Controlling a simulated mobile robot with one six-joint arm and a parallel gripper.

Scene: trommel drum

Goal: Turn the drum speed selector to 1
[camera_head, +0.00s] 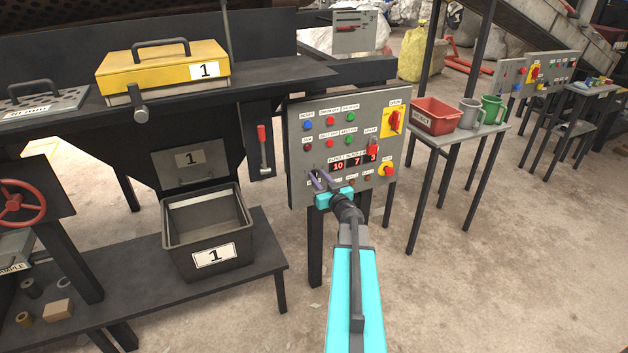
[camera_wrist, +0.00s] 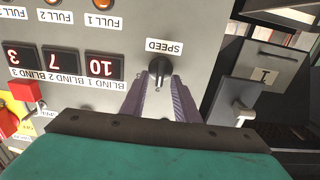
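In the wrist view the panel's lettering appears upside down. My gripper (camera_wrist: 160,80) is open, its two purple-grey fingers pointing at the panel, one on each side of the knob's lower part. A gap shows between knob and fingers; contact cannot be told. In the head view my gripper (camera_head: 319,178) is at the panel's lower left and hides the selector. Scale marks around the knob are unreadable.
Red number displays (camera_head: 354,162) reading 10, 7 and 3 sit near the selector. A red-handled switch (camera_head: 373,148) and a red stop button (camera_head: 387,171) are to the right. A black bin (camera_head: 209,243) marked 1 stands left of the panel.

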